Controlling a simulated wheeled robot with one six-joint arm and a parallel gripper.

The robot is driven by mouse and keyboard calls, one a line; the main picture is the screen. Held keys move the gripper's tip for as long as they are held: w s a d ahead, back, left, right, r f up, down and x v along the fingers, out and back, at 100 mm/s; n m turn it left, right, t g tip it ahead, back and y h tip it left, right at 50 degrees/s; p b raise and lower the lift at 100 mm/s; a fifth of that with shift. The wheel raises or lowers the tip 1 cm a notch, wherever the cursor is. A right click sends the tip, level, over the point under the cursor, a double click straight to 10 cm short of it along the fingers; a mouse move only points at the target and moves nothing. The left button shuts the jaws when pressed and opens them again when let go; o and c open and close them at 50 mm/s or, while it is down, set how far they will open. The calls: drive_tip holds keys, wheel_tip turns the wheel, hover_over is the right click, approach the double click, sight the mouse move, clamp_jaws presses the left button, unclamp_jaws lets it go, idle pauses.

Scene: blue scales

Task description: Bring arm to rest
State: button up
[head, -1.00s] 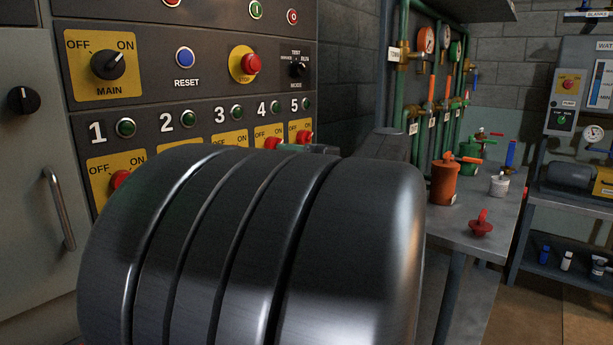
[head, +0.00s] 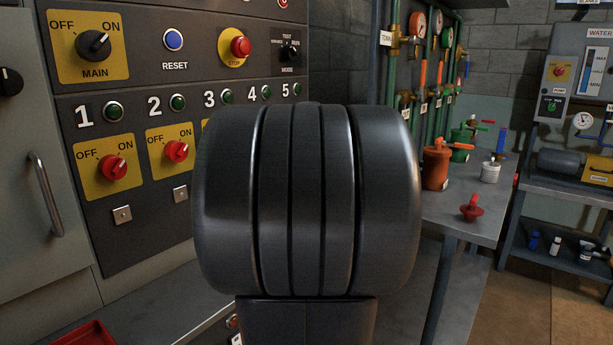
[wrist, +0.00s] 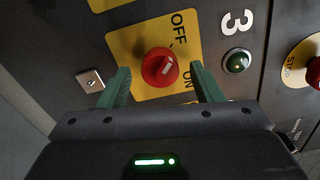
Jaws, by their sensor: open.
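My gripper (wrist: 161,70) shows in the wrist view with its two green fingers apart and nothing held. The red knob of switch 3 (wrist: 157,70), on a yellow OFF/ON plate, appears between the fingers. I cannot tell how far the fingertips are from the panel. In the head view my dark arm link fills the middle and hides the gripper and switch 3.
The grey panel carries red switches 1 (head: 113,167) and 2 (head: 176,151), a MAIN knob (head: 93,44) and a red STOP button (head: 240,46). A bench (head: 463,215) at the right holds an orange canister (head: 436,168) and a red valve piece (head: 472,208).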

drive_tip(key=shift+w+a, duration=0.15)
drive_tip(key=shift+a, duration=0.05)
drive_tip(key=p+v, duration=0.1)
drive_tip(key=v, duration=1.3)
drive_tip(key=w+a+m+p, duration=0.8)
drive_tip(key=a+m+p, duration=0.3)
drive_tip(key=m+p, duration=0.5)
drive_tip(key=p, duration=0.5)
drive_tip(key=shift+w+m+p, duration=0.3)
idle(0.7)
idle(0.5)
